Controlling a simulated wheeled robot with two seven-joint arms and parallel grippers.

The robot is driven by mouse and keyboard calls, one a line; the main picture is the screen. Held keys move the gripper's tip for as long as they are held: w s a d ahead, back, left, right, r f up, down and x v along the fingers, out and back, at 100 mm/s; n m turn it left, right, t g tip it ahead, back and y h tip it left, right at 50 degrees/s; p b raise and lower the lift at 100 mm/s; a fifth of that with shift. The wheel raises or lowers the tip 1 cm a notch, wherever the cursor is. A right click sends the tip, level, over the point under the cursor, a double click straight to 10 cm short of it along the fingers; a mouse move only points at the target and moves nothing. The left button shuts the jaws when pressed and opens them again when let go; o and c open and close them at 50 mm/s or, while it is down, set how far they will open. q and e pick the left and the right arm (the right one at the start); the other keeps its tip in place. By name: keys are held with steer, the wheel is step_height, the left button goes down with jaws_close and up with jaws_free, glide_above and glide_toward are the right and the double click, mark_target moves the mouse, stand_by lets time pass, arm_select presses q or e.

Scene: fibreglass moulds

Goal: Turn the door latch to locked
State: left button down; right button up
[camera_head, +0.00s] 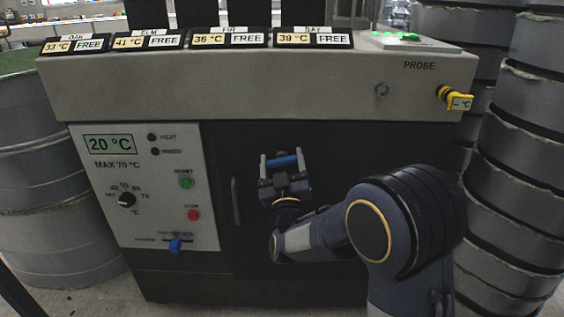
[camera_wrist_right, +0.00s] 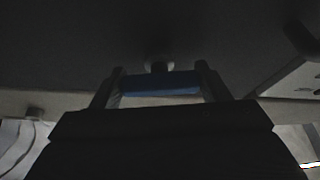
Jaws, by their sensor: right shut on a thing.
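The door latch (camera_head: 282,161) is a blue bar on the dark door of the machine, lying nearly level in the head view. My right gripper (camera_head: 283,164) is at it, with one finger at each end of the bar, shut on it. In the right wrist view the blue latch (camera_wrist_right: 160,84) spans between the two fingers of my right gripper (camera_wrist_right: 160,88), with a round pivot behind it. The dark door (camera_head: 330,150) looks closed. No lock marking is readable. My left gripper is not in view.
A vertical door handle (camera_head: 236,200) stands left of the latch. The control panel (camera_head: 150,190) has a dial, green and red buttons and a blue slider. A yellow probe (camera_head: 455,98) sticks out at upper right. Stacked drums (camera_head: 525,150) stand close on the right.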

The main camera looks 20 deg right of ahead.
steer(key=m+b, duration=0.1)
steer(key=m+h+b, duration=0.1)
steer(key=b, duration=0.1)
steer(key=shift+f+m+h, duration=0.3)
steer(key=shift+m, duration=0.1)
steer(key=shift+r+m+h+b, duration=0.2)
steer(key=shift+m+h+b, duration=0.25)
steer(key=shift+m, duration=0.35)
steer(key=shift+r, duration=0.1)
steer(key=o, duration=1)
steer(key=p+v, duration=0.1)
steer(key=v, duration=0.6)
steer(key=shift+s+a, duration=0.15)
steer(key=shift+s, duration=0.25)
